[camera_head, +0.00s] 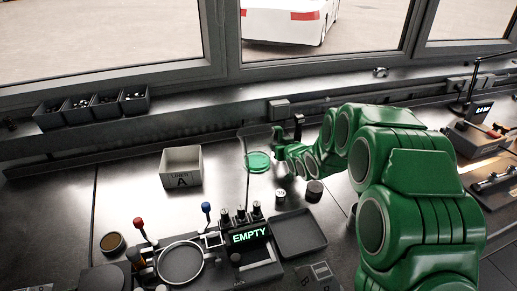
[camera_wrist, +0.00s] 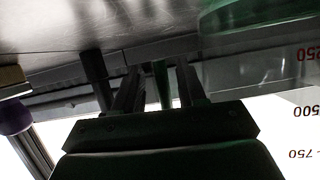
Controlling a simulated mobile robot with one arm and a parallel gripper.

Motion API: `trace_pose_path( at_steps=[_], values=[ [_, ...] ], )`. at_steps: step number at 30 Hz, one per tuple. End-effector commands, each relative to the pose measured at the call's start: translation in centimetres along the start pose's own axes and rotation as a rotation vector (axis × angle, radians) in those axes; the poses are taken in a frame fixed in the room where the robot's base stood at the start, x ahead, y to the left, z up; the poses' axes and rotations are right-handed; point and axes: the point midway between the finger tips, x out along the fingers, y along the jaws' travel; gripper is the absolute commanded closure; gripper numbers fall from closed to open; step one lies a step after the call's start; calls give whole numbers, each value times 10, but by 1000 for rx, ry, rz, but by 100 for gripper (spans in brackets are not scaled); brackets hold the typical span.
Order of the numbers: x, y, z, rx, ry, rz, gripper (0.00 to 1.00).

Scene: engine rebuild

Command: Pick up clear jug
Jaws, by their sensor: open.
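The clear jug (camera_head: 258,161) stands on the bench near the back in the head view, with green liquid showing in it. Contact with the jug is unclear.
A white bin marked A (camera_head: 181,168) stands left of the jug. A dark round part (camera_head: 314,191) and small metal parts are in front of my arm. A fixture with an "EMPTY" display (camera_head: 250,236) and a dark tray (camera_head: 299,233) are nearer. Windows line the back.

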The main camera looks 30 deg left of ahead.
Motion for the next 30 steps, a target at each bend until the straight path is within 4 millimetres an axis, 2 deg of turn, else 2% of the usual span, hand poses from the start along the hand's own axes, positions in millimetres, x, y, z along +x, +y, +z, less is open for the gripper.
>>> trace_pose_path(
  at_steps=[5,12,13,30],
  values=[
    [0,0,-1,0,1,0,61],
    [0,0,-1,0,1,0,98],
    [0,0,-1,0,1,0,100],
    [-1,0,-3,0,2,0,100]
  ],
)
